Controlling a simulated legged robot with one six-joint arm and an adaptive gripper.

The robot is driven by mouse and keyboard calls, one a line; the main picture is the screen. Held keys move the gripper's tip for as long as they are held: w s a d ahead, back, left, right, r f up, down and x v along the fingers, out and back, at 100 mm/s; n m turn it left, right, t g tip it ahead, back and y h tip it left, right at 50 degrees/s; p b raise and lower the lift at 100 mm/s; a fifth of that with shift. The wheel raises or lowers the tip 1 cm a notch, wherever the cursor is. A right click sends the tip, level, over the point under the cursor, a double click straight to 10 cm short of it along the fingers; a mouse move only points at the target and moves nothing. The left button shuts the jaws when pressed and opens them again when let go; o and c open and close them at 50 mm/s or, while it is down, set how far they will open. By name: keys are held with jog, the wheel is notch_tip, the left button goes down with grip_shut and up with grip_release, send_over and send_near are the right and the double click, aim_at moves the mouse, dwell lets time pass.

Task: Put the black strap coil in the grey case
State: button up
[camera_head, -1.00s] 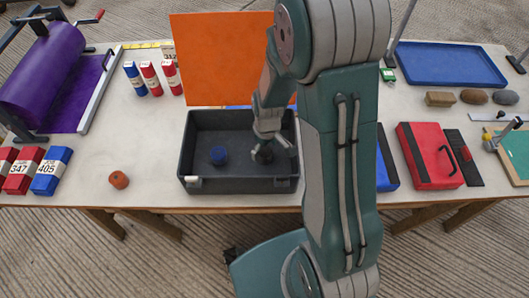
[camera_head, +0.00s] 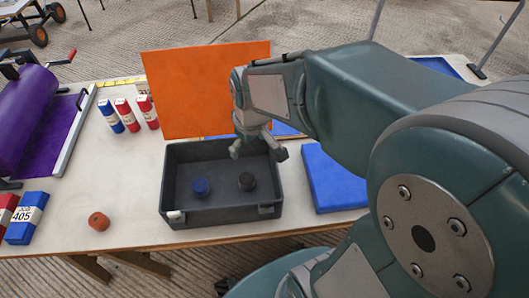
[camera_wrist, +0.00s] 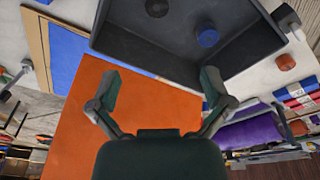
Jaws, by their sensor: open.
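The black strap coil (camera_head: 247,181) lies on the floor of the grey case (camera_head: 166,186), in its right half. A blue coil (camera_head: 201,187) lies in the same case, to its left, apart from it. My gripper (camera_head: 260,154) is open and empty above the back right of the case. In the wrist view my gripper's fingers (camera_wrist: 158,90) are spread wide with nothing between them. The black coil (camera_wrist: 157,7) shows at the top edge there, and the blue coil (camera_wrist: 208,37) to its right.
An orange panel (camera_head: 205,85) stands behind the case. A blue flat case (camera_head: 330,180) lies to the right. An orange coil (camera_head: 99,221) sits on the table at left front. Several red and blue packs (camera_head: 130,114) and a purple roll (camera_head: 30,110) are at left.

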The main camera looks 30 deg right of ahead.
jog(key=s+r+m+t, duration=0.3)
jog(key=s+r, duration=0.6)
jog(key=s, duration=0.1)
jog(key=shift+s+a+r+t, duration=0.15)
jog(key=shift+s+a+t, duration=0.05)
jog(key=shift+s+t, duration=0.1)
